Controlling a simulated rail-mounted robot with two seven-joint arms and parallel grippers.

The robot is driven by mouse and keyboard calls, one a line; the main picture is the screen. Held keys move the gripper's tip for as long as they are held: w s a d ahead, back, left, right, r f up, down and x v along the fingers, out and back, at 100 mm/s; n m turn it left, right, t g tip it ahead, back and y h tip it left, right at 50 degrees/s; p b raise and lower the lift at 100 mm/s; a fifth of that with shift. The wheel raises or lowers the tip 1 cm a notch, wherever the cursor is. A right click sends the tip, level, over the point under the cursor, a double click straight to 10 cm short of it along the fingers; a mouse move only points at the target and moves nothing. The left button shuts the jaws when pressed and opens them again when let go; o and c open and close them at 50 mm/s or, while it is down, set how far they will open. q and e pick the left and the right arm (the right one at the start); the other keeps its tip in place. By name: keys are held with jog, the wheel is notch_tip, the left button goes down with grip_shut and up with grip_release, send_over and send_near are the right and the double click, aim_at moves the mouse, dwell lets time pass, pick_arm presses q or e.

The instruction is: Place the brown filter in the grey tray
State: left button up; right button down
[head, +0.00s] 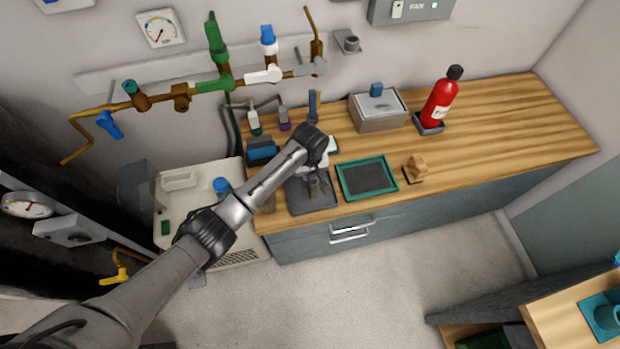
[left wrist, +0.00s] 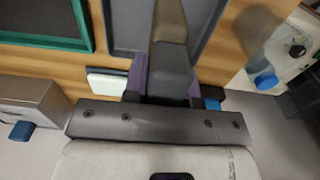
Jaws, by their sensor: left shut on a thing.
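The grey tray (head: 300,204) lies flat on the wooden counter, left of the green-rimmed tray. In the left wrist view the grey tray (left wrist: 130,25) shows on both sides of the fingers. My left gripper (head: 313,181) is over the grey tray, pointing down. It is shut on the brown filter, a small brown piece (left wrist: 169,20) at the fingertips in the left wrist view. The fingers and wrist hide much of it. I cannot tell whether the filter touches the tray floor. My right gripper is not in view.
A green-rimmed tray (head: 366,193) lies just right of the grey tray. A tan block (head: 416,166) stands further right. A metal box (head: 378,111) and a red extinguisher (head: 440,102) stand behind. A white unit (head: 180,228) adjoins the counter's left end. The counter's right side is clear.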

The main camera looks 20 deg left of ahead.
pick_arm(q)
jog(key=shift+f, duration=1.8)
jog(key=shift+f, duration=0.2)
jog(key=o, duration=0.9)
notch_tip(320, 180, up, 12)
jog(key=shift+r+p, duration=0.2)
jog(key=shift+p, duration=0.1)
